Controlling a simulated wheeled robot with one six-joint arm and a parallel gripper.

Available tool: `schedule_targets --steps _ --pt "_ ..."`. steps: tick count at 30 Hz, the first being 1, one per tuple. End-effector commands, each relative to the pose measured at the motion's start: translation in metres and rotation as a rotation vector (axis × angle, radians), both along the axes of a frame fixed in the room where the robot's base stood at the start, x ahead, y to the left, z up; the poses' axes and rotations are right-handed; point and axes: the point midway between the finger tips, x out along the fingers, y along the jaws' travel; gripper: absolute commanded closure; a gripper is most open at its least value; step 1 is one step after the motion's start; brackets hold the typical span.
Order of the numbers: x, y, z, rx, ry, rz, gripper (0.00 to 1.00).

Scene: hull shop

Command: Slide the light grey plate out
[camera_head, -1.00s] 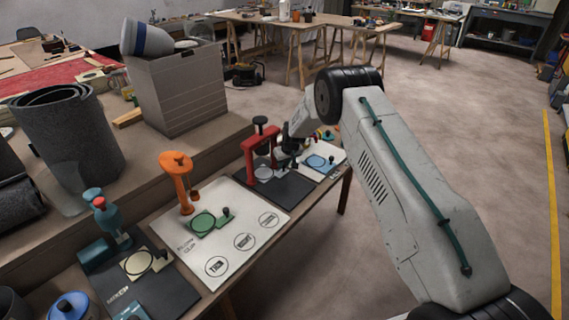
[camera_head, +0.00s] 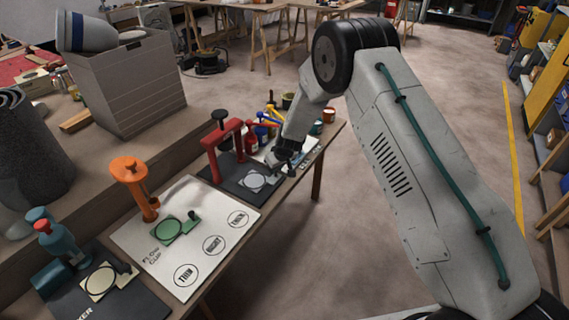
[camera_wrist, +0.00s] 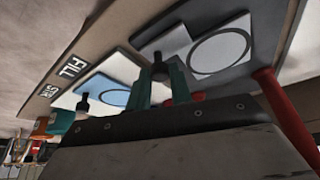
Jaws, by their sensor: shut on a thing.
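The light grey plate (camera_head: 255,181) has a dark ring mark and lies on a dark mat (camera_head: 228,174), in front of the red press stand (camera_head: 212,155). In the wrist view the plate (camera_wrist: 218,50) lies clear of the red post (camera_wrist: 287,112). My gripper (camera_head: 284,158) is at the plate's right end. In the wrist view my gripper's teal fingers (camera_wrist: 160,84) are shut on the dark knob at the plate's tab end. The grip point is partly hidden in the head view.
A light blue plate with its own knob (camera_wrist: 83,103) is close beside my gripper. Bottles and a red extinguisher-like can (camera_head: 251,139) stand behind. An orange stand (camera_head: 130,175) with a green plate (camera_head: 171,229) is at left. The floor to the right is open.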

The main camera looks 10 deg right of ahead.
Motion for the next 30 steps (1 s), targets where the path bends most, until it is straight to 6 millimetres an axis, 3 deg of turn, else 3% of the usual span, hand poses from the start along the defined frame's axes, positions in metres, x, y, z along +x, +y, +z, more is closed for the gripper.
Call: schedule_targets --steps 6,7,9,19,30 --pt "-0.003 -0.004 -0.002 0.0 0.01 -0.003 1.0" --pt "-0.003 -0.004 -0.002 -0.001 0.011 -0.003 0.7" --pt "-0.003 -0.004 -0.002 -0.001 0.011 -0.003 0.58" --pt "-0.003 -0.002 0.003 0.0 0.007 -0.001 0.58" --pt "-0.023 -0.014 0.057 0.0 0.007 -0.002 0.58"
